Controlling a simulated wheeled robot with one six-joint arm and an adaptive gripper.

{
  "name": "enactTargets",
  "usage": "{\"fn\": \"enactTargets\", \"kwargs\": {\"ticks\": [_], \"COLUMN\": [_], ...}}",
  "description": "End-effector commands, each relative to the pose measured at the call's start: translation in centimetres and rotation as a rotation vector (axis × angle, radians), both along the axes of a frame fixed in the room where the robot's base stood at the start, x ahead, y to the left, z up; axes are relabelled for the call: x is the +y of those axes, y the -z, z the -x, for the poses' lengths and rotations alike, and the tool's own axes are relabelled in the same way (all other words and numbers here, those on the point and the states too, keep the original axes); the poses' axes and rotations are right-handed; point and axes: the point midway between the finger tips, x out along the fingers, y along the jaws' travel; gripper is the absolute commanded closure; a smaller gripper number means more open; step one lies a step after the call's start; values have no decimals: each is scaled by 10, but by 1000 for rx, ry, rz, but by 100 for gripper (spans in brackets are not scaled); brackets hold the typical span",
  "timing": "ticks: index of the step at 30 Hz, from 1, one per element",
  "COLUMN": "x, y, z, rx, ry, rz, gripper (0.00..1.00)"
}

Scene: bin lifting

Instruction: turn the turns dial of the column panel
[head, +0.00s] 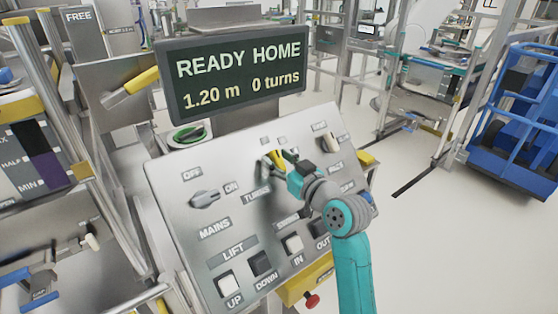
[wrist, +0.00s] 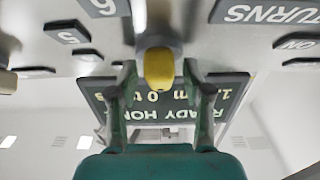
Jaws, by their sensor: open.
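The turns dial shows in the wrist view as a grey knob with a yellow end (wrist: 158,68). In the head view its yellow part (head: 275,158) is partly covered by my gripper (head: 283,161). The dial sits on the sloped grey column panel (head: 172,190), right of the TURNS label. In the wrist view my gripper (wrist: 157,88) is open, one finger on each side of the yellow end, with visible gaps. The display (head: 236,78) above reads READY HOME, 1.20 m, 0 turns.
The mains switch (head: 205,199) is left of the dial. LIFT buttons (head: 229,285) and IN and OUT buttons (head: 293,244) lie below. Another knob (head: 330,143) is at the upper right. A red knob (head: 311,300) shows below the panel. Open floor lies to the right.

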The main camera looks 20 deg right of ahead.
Motion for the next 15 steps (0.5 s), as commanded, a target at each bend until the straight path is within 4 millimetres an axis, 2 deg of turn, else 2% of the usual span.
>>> {"fn": "enactTargets", "kwargs": {"ticks": [7, 8, 13, 15], "x": [0, 0, 0, 0], "y": [0, 0, 0, 1], "z": [-1, -1, -1, -1], "rx": [0, 1, 1, 1], "ry": [0, 0, 0, 0], "rz": [0, 0, 0, -1], "gripper": [50, 52, 95, 97]}}
